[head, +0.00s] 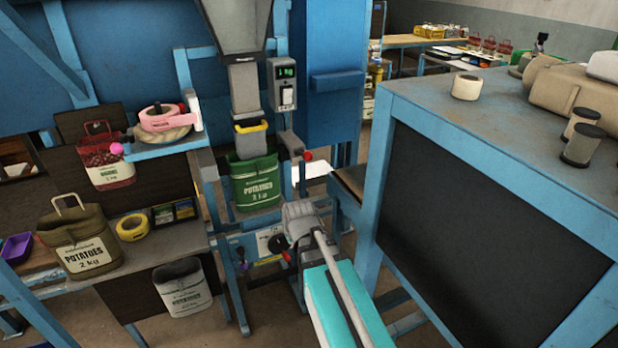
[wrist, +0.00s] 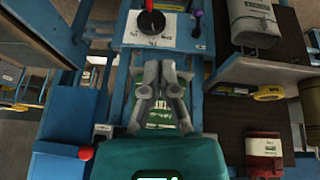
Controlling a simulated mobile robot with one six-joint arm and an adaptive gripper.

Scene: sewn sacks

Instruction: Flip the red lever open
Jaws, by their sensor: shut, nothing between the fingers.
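A red-tipped lever (head: 286,256) sits at a black round hub (head: 278,243) on the low front of the blue filling stand. In the wrist view the black hub (wrist: 150,23) lies on a white labelled plate at the top, with a bit of red (wrist: 149,5) at the frame's upper edge. A separate red ball knob (head: 307,155) sticks out higher on the stand and shows in the wrist view (wrist: 86,153). My gripper (head: 300,212) is shut and empty, in front of the stand and overlapping the hub's right side in the head view. It also shows in the wrist view (wrist: 160,68), below the hub.
A green potato sack (head: 255,187) hangs under the spout. A brown sack (head: 78,240), a grey-white sack (head: 183,290) and a red sack (head: 108,165) are at the left bench. A blue table (head: 455,110) with a black side panel stands close on the right.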

